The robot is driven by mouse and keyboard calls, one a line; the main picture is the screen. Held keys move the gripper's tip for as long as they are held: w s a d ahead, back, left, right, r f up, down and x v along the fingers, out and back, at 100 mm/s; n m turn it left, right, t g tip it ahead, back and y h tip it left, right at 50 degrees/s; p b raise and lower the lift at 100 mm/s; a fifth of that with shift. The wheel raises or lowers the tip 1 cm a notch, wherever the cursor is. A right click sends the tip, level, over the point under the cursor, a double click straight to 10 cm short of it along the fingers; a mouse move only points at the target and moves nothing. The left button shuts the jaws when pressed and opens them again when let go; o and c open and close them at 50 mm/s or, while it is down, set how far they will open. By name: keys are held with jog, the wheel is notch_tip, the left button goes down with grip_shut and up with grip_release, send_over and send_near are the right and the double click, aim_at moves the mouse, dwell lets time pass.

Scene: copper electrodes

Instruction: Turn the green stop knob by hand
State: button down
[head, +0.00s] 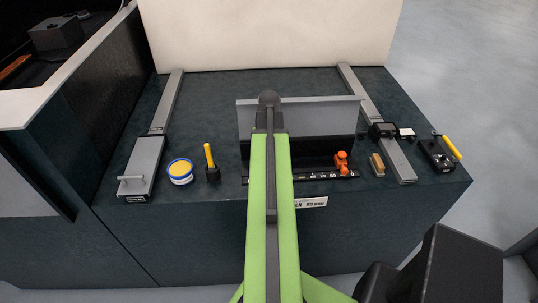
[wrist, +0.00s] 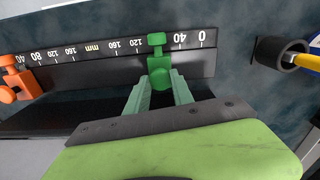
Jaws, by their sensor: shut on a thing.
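The green stop (wrist: 159,66) sits on a dark scale bar (wrist: 108,53) with white mm marks, between the 40 and 120 marks in the wrist view. It has a T-shaped knob end on the bar and a rounder green part below. My gripper (wrist: 160,84) is shut on that rounder part, one pale green finger on each side. In the head view my green arm hides the stop and the gripper. The scale bar also shows in the head view (head: 310,174). An orange stop (wrist: 12,82) sits farther along the bar, and also shows in the head view (head: 342,163).
A black holder (wrist: 277,53) with a yellow handle stands near the bar's zero end. An upright grey plate (head: 322,117) stands behind the bar. A brush (head: 377,164) and a black box (head: 436,153) are right.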

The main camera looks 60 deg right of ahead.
jog(key=shift+d+m, duration=0.15)
jog(key=shift+m, duration=0.15)
jog(key=c, duration=1.1)
grip_release()
jog(key=shift+r, duration=0.1)
notch_tip(320, 180, up, 6)
jog(key=p, duration=0.6)
notch_tip(320, 180, up, 12)
jog(key=p, duration=1.2)
